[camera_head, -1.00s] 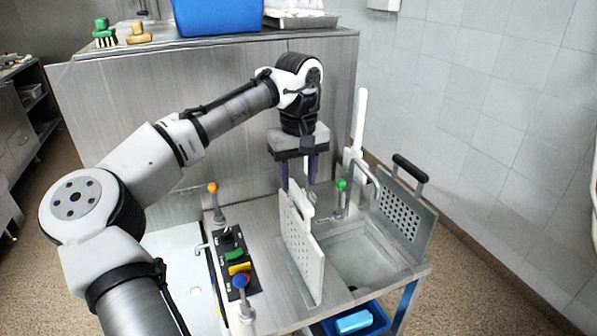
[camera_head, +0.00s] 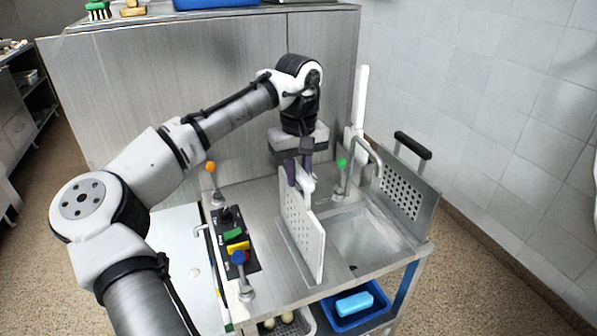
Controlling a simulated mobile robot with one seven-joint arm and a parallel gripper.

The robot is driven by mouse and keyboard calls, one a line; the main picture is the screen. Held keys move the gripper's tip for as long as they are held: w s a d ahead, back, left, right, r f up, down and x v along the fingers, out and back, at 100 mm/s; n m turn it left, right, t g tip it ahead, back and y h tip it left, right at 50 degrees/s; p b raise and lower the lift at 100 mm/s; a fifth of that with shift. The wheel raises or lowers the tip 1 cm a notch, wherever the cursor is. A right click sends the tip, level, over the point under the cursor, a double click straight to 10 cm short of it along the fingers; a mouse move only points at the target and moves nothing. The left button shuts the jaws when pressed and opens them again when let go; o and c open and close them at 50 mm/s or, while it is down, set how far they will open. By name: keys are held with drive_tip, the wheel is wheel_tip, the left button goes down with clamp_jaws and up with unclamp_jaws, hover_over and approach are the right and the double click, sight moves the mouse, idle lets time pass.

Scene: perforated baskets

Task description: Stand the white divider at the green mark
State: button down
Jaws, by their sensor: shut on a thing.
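The white divider (camera_head: 303,235) is an upright perforated panel with a handle on its top edge. It stands on the metal bench just left of the sunken basin. My gripper (camera_head: 300,178) is above it, pointing down, with its dark fingers shut on the handle at the top. The fingertips partly hide the handle. The green mark (camera_head: 342,163) is a green ball on a short metal post, right of and behind the divider's top. Whether the divider's lower edge touches the bench is hard to tell.
The basin (camera_head: 362,242) lies right. A perforated metal panel (camera_head: 400,192) stands at the right edge. A tap (camera_head: 368,155) curves behind.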

drive_tip(key=shift+r, duration=0.2)
drive_tip(key=shift+r+p, duration=0.4)
drive_tip(key=shift+p, duration=0.15)
drive_tip(key=shift+r+p, duration=0.65)
idle(0.4)
